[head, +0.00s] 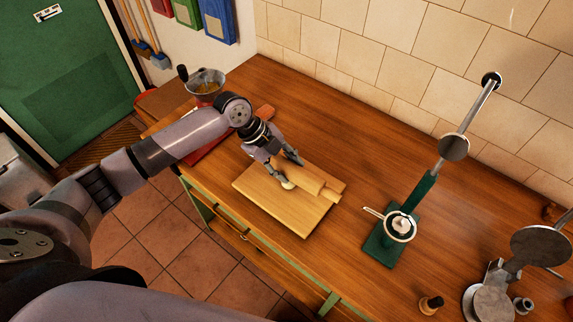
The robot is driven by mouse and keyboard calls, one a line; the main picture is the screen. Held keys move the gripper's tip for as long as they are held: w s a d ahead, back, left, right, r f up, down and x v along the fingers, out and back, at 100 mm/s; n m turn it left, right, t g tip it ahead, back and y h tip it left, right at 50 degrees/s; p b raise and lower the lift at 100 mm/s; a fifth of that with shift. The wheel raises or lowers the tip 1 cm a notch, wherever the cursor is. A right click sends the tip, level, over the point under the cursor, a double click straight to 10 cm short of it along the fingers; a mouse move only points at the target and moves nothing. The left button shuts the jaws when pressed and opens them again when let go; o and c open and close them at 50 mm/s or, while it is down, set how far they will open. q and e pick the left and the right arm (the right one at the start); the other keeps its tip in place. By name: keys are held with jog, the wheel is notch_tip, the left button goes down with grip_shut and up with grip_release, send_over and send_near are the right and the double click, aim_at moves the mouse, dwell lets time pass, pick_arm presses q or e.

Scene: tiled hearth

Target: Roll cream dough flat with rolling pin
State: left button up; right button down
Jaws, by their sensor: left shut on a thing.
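A pale wooden rolling pin (309,183) lies over a light wooden board (262,194) on the counter. My left gripper (291,172) comes in from the upper left and is shut on the rolling pin near its far end. The fingers hide part of the pin there. A small piece of cream dough (287,185) shows on the board at the near side of the pin, by a fingertip. I cannot tell how much of the dough is under the pin. My right gripper is not in view.
A metal press (492,302) and a small wooden-topped tool (430,304) are at the lower right. The tiled wall borders the counter.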

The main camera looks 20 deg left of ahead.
pick_arm(q)
jog(key=shift+f+b, duration=0.35)
jog(key=shift+f, duration=0.1)
dwell(0.6)
jog(key=shift+w, duration=0.1)
jog(key=shift+w+d, duration=0.1)
jog(key=shift+w, duration=0.1)
jog(key=shift+s, duration=0.1)
jog(key=shift+s+a+p, duration=0.2)
jog(key=shift+s+p, duration=0.15)
jog(key=shift+s, duration=0.1)
jog(key=shift+w, duration=0.15)
dwell(0.4)
